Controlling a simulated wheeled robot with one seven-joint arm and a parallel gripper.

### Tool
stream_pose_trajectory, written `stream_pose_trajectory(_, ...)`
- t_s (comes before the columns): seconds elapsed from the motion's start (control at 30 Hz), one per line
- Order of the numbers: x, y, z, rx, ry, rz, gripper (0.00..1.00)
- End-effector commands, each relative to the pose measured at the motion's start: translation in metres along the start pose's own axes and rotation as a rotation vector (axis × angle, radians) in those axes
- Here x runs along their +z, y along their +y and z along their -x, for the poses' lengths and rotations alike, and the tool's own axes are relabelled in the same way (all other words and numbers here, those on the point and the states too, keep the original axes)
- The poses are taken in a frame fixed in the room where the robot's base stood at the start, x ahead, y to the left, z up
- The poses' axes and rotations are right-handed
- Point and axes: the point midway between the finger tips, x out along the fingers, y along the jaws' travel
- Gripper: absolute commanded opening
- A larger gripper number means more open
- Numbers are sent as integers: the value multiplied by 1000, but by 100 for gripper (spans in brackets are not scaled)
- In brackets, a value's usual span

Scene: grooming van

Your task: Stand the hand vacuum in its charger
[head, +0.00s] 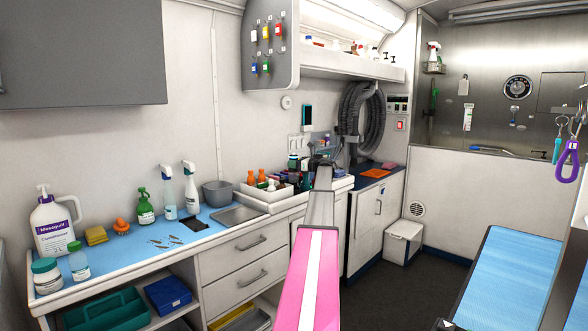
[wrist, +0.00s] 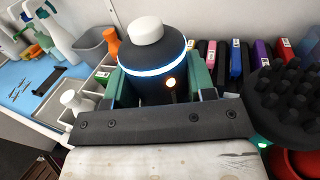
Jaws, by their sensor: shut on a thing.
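My gripper (head: 320,160) is at the far end of my outstretched arm, over the tray area of the left counter. In the wrist view its green-padded fingers (wrist: 157,85) are shut on both sides of a dark round body with a white cap, a glowing pale-blue ring and an orange light. This looks like the hand vacuum (wrist: 150,52); its lower part is hidden behind my gripper's dark crossbar. I cannot pick out the charger for certain. A small green light shows at the lower right of the wrist view, by a black bristled head (wrist: 282,105).
A white divided tray (head: 256,192) with orange and white bottles stands left of my gripper. A row of coloured cases (wrist: 237,60) lies behind it. Spray bottles (head: 191,188), a grey tub (head: 217,193) and a flat dark plate (head: 195,224) occupy the blue mat.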

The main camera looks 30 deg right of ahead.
Motion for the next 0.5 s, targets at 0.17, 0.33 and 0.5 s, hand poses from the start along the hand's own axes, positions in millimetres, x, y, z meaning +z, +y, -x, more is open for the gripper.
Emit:
stream_pose_trajectory(0.17,-18,0,0,0,-2,0,26)
stream_pose_trajectory(0.33,-18,0,0,0,-2,1,26)
stream_pose_trajectory(0.5,-20,0,0,0,-1,0,26)
